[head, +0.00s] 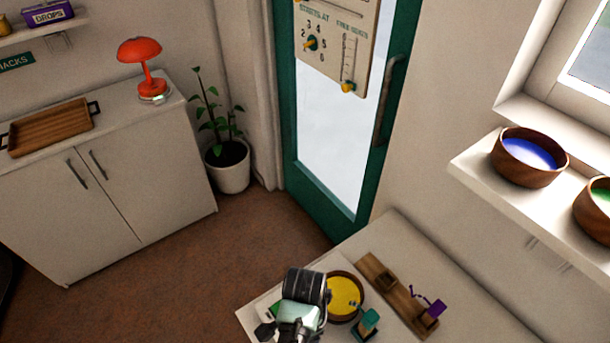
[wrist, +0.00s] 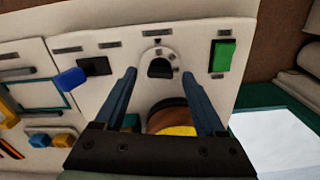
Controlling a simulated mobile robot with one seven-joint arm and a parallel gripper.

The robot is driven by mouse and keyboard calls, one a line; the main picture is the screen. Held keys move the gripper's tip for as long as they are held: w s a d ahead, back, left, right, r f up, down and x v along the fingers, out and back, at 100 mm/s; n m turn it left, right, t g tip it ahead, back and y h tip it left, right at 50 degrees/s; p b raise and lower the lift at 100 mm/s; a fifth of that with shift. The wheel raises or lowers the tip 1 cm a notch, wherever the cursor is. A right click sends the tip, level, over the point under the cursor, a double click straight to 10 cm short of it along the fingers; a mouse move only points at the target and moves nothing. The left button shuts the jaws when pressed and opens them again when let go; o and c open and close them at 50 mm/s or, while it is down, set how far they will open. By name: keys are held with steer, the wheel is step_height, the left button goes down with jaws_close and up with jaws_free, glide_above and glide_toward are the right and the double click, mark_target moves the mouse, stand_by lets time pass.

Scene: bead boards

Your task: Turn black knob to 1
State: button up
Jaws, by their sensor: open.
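The black knob (wrist: 159,69) is a small dark half-round piece on a pale panel (wrist: 115,60) in the wrist view. A light ring-shaped dial surrounds it; its marks are too small to read. My gripper (wrist: 160,74) is open, with one blue-grey finger on each side of the knob in the picture. No contact shows, and I cannot tell how far the fingertips are from the panel. In the head view my arm's end (head: 298,312) is over the white table at the bottom, and the knob cannot be made out there.
On the panel, a green switch (wrist: 223,56) is right of the knob and a blue lever (wrist: 71,79) left. A bowl with yellow contents (head: 344,295) stands close to my arm, beside a wooden board (head: 398,295). A teal door (head: 320,200) is behind.

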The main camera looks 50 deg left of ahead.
steer(key=shift+f, duration=0.5)
jaws_close()
